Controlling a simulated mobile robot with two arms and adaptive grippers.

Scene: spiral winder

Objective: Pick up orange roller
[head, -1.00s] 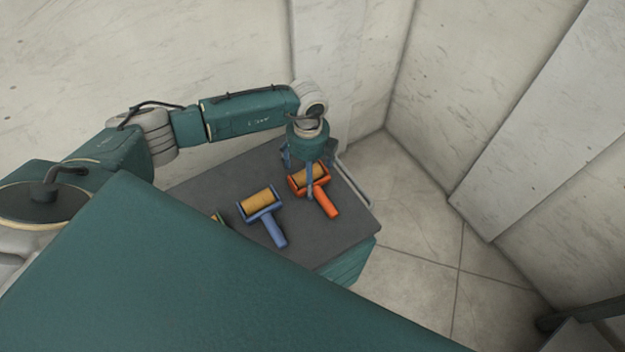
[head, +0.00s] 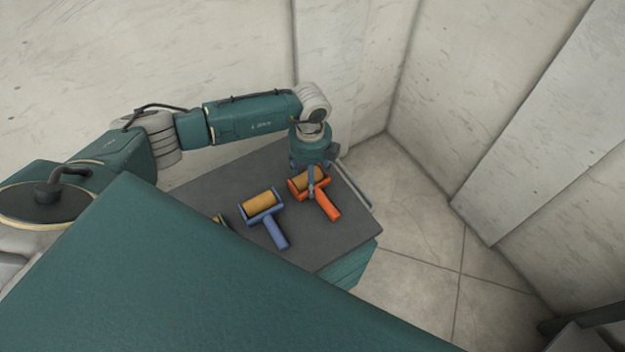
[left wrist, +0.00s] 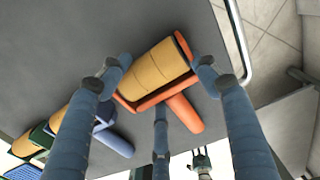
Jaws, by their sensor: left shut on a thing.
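The orange roller (head: 329,207) has an orange frame and handle with a yellow-brown drum. It lies near the right side of the dark grey top in the head view, its handle pointing down and right. My left gripper (head: 311,182) is over its drum end from above. In the left wrist view the drum of the orange roller (left wrist: 153,72) sits between my blue-grey fingers, one at each end and a third on the frame side. The fingers are shut on it. The roller still appears to rest on the top.
A blue roller (head: 264,207) lies just left of the orange one on the grey top (head: 225,178). A green roller (head: 217,219) is partly hidden at the lower left. A metal rail (head: 354,185) runs along the right edge. Pale walls stand behind.

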